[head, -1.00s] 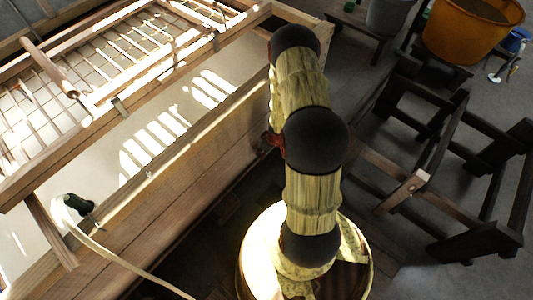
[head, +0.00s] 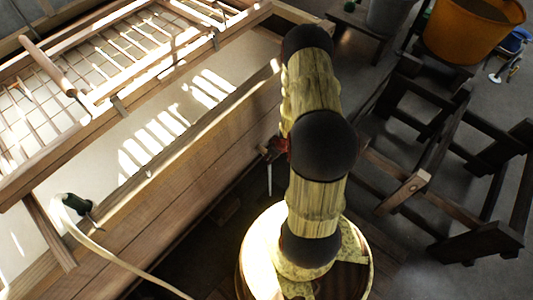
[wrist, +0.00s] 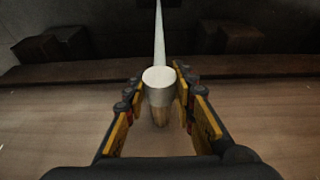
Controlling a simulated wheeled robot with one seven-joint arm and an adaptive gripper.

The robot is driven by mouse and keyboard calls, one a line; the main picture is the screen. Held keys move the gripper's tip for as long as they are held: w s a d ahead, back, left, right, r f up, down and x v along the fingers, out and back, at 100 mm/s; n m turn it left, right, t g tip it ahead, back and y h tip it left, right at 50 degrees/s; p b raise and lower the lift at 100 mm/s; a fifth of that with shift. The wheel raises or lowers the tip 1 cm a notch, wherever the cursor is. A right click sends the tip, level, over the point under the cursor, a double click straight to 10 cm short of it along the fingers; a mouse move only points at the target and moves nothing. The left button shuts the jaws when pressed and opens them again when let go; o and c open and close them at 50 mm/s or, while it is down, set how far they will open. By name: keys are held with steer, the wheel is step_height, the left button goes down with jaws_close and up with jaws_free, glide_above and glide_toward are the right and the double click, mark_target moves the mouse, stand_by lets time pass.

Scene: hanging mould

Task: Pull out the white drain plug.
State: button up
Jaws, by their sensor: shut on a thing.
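The white drain plug (wrist: 159,77) shows in the wrist view as a short pale cylinder with a round end, between the fingertips. My gripper (wrist: 159,88) is shut on it, one yellow-padded finger on each side. A thin pale line (wrist: 159,35) runs from behind the plug to the top of the wrist view; I cannot tell if it is water or a cord. In the head view my gripper (head: 274,149) is mostly hidden behind my arm, beside the wooden vat's side (head: 190,187). The plug is not discernible there. I cannot tell whether it is clear of its hole.
A slatted wooden mould (head: 75,75) hangs over the vat. A dark wooden stand (head: 420,180) and an orange tub (head: 473,32) are at the right. Dark floor lies between vat and stand.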

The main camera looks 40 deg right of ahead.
steer(key=shift+s, duration=0.25)
steer(key=o, duration=1.2)
steer(key=v, duration=1.2)
steer(key=shift+d, duration=0.1)
